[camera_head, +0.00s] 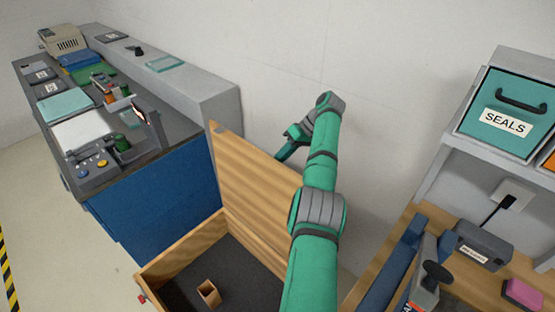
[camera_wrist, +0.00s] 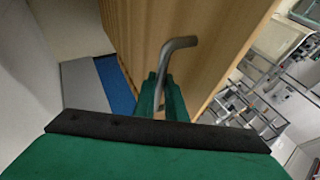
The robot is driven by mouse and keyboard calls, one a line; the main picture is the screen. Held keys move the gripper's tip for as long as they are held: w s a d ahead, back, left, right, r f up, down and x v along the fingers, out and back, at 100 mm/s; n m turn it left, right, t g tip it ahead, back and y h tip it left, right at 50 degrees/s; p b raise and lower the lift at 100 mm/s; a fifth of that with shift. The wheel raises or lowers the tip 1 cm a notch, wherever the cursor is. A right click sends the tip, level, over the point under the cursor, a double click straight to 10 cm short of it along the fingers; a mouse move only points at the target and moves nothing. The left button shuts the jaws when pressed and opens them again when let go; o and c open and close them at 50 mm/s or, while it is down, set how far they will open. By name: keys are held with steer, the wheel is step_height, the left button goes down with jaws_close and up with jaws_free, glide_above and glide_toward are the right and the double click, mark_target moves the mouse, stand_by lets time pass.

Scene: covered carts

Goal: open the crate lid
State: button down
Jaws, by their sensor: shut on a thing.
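The wooden crate (camera_head: 182,250) stands on the floor in the lower middle of the head view. Its lid (camera_head: 250,180) is raised steeply, close to upright, at the crate's far right side. The crate's dark inside shows. My gripper (camera_head: 285,153) is up behind the lid's top edge, partly hidden by it. In the wrist view, my green fingers (camera_wrist: 162,98) are shut on a bent grey metal handle (camera_wrist: 178,43) beside the lid's wooden face (camera_wrist: 210,35). The handle is hidden in the head view.
A small wooden box (camera_head: 209,292) lies inside the crate. A blue cabinet (camera_head: 155,205) with a cluttered top stands left of it. A bench (camera_head: 390,255) and a shelf with a teal SEALS bin (camera_head: 500,97) are at the right. The wall (camera_head: 270,60) is close behind my arm.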

steer(key=shift+w+a+r, duration=0.2)
steer(key=shift+w+r, duration=0.05)
steer(key=shift+r, duration=0.1)
steer(key=c, duration=1.8)
jaws_free()
steer(key=shift+d, duration=0.1)
steer(key=shift+s+d+f, duration=0.15)
steer(key=shift+d+f, duration=0.05)
steer(key=shift+d, duration=0.05)
